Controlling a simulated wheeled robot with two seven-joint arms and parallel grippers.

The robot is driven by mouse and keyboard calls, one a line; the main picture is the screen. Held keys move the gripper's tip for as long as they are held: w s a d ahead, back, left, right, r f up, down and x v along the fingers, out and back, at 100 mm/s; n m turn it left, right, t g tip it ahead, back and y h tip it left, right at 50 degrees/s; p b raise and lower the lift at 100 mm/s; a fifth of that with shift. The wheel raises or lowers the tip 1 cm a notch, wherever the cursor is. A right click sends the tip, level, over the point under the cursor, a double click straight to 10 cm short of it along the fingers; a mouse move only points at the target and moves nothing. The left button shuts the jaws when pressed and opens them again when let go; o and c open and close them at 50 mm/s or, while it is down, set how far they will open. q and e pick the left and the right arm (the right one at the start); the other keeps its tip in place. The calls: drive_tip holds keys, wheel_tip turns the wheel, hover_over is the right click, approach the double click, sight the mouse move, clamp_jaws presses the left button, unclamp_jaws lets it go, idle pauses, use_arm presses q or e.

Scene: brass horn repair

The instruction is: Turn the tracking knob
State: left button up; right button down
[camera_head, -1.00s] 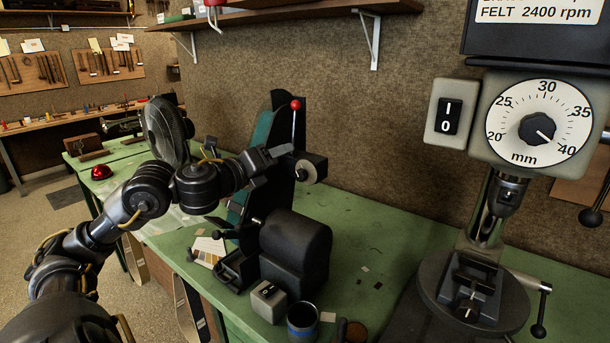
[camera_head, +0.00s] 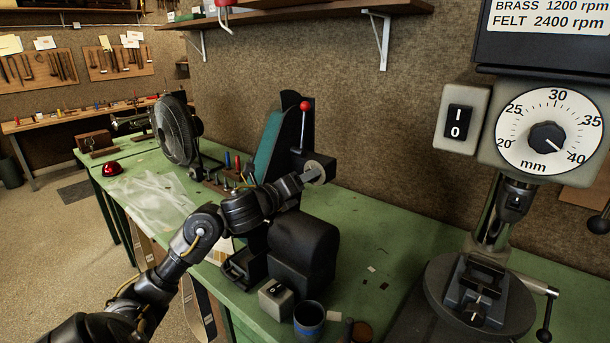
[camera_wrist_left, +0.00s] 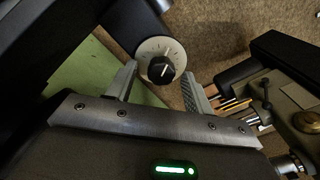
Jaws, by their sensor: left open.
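The tracking knob (camera_wrist_left: 161,70) is a black knob with a white pointer line on a round pale dial, seen in the left wrist view. The dial (camera_head: 321,168) sits on the side of the belt grinder (camera_head: 268,143) in the head view, where my gripper partly covers it. My left gripper (camera_head: 308,177) is open and right at the dial. In the left wrist view its two fingers (camera_wrist_left: 160,82) stand apart, one on each side of the knob, with visible gaps. I cannot tell how deep the knob sits between them. My right gripper is not in view.
A red-tipped lever (camera_head: 305,106) rises just above the dial. A black rounded housing (camera_head: 304,247), a switch box (camera_head: 275,297) and a blue can (camera_head: 309,318) stand below my gripper. A drill press (camera_head: 490,240) stands at right. The green bench (camera_head: 368,225) is mostly clear between them.

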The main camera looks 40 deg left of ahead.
use_arm(q)
drive_tip(key=shift+w+r, duration=0.1)
drive_tip(key=shift+w, duration=0.3)
drive_tip(key=c, duration=0.9)
drive_tip(key=shift+a, duration=0.1)
drive_tip(key=shift+c, duration=0.4)
drive_tip(key=shift+d+n+p, duration=0.2)
drive_tip(key=shift+n+p, duration=0.45)
drive_tip(key=shift+n, duration=2.35)
drive_tip(key=o, duration=1)
